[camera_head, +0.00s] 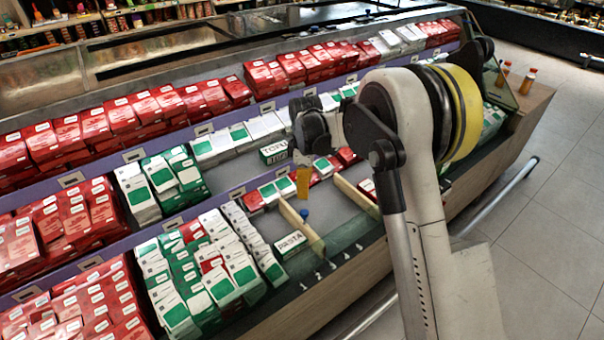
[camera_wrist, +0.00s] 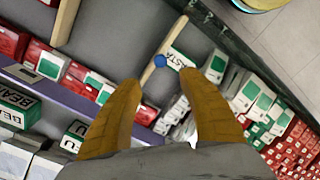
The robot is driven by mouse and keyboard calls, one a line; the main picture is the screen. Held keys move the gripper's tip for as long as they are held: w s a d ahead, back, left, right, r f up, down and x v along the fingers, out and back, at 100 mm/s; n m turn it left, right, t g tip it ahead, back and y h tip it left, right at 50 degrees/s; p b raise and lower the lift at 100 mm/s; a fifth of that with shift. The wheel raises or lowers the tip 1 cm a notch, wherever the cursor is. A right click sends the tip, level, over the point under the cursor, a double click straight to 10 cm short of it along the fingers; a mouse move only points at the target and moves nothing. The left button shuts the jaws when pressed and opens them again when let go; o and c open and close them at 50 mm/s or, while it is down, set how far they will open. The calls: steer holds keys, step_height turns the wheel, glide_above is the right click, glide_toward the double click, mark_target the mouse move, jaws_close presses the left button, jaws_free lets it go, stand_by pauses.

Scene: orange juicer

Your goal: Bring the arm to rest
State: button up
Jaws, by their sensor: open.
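My gripper (camera_head: 303,182) hangs over the shelf display in the head view, at the end of my bent arm. In the wrist view its two orange-brown fingers (camera_wrist: 160,105) stand apart with nothing held between them. Below and beyond the fingers lies a grey shelf compartment with a wooden divider (camera_wrist: 166,48) and a small blue round thing (camera_wrist: 176,60). The blue thing also shows in the head view (camera_head: 304,213), close to the divider. I cannot tell exactly what it is.
Rows of red, green and white boxes (camera_head: 175,185) fill the sloped shelves around the gripper. A box marked PASTA (camera_head: 291,244) stands by the divider. Two orange bottles (camera_head: 527,81) stand on the counter end at right. The tiled floor (camera_head: 560,200) at right is largely clear.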

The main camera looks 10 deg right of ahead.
steer(key=s+d+r+m+t, duration=0.2)
steer(key=s+d+r+m, duration=0.15)
steer(key=s+r, duration=0.45)
steer(key=s+d+r+m+t, duration=0.1)
steer(key=s+d+r+m, duration=0.25)
steer(key=s+r, duration=0.45)
steer(key=s+d+m+t, duration=0.1)
steer(key=s+m+t, duration=0.1)
steer(key=s+m, duration=0.2)
steer(key=s+d+r+m+t, duration=0.1)
steer(key=s+m, duration=0.3)
steer(key=s, duration=0.6)
steer(key=shift+s+d+r+t, duration=0.3)
steer(key=shift+s+d+t, duration=0.1)
steer(key=shift+d+t, duration=0.25)
